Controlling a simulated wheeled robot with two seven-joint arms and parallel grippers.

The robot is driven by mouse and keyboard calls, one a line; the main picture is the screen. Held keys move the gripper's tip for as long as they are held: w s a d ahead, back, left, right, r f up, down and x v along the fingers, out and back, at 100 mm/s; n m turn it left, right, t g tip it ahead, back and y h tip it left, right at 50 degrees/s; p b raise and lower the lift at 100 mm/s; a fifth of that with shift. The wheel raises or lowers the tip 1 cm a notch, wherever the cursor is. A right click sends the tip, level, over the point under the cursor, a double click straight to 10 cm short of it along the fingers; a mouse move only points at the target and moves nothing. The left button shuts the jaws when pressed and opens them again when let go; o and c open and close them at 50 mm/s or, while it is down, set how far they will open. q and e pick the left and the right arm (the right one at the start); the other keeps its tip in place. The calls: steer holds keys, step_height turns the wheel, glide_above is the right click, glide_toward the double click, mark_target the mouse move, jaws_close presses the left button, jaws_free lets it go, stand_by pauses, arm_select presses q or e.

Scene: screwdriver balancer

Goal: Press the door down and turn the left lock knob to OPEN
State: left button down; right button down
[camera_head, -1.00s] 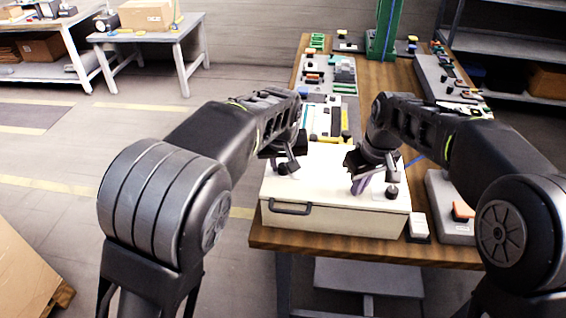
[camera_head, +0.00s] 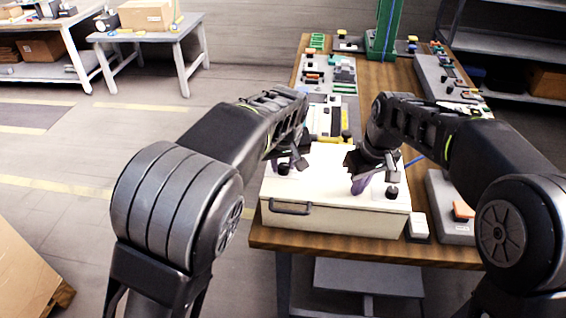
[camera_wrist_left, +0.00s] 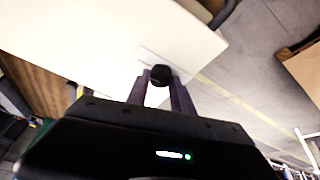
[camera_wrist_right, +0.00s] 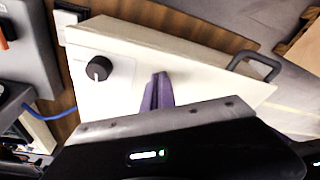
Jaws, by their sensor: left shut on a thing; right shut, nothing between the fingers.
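The cream box (camera_head: 325,216) stands near the table's front edge, with its door (camera_head: 322,180) on top and level. The left lock knob (camera_head: 284,169) is black and sits at the door's left. My left gripper (camera_head: 290,163) is shut on it; the left wrist view shows the knob (camera_wrist_left: 160,74) between the fingers. The knob's pointer cannot be made out there. My right gripper (camera_head: 358,187) is shut and empty, fingertips down at the door beside the right lock knob (camera_head: 392,192). In the right wrist view that knob (camera_wrist_right: 97,68) shows a white pointer line.
A dark handle (camera_head: 290,208) is on the box's front. Parts trays (camera_head: 330,85) and a green post (camera_head: 383,30) are behind.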

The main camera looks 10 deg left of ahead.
arm_select(q)
steer(key=n+y, duration=0.1)
steer(key=n, duration=0.2)
steer(key=n+g+y, duration=0.1)
steer(key=n, duration=0.1)
steer(key=shift+w+d+n, duration=0.1)
steer(key=shift+d+n, duration=0.05)
steer(key=shift+n, duration=0.25)
steer(key=n+g, duration=0.1)
steer(key=n, duration=0.2)
steer(key=n+g+y, duration=0.1)
steer(key=n, duration=0.2)
steer(key=shift+y, duration=0.3)
steer(key=c, duration=1.1)
jaws_free()
steer(key=shift+d, duration=0.1)
